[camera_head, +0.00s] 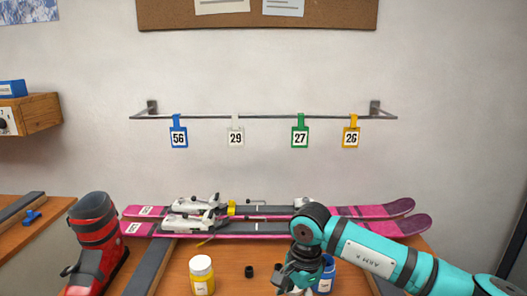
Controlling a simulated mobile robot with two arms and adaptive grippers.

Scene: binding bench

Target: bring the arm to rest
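My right arm comes in from the right, with a teal link lettered "ARM". Its gripper (298,277) points down at the front of the bench, in front of the skis. It is dark and overlaps a blue jar (326,275). I cannot tell whether its fingers are open or shut, or whether they touch the jar. My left gripper is not in view.
Two pink skis (380,225) with white bindings lie across the bench. A red ski boot (94,235) stands left, a yellow jar (202,274) and a black cap (249,271) in front. A wall rail (265,117) holds several numbered tags.

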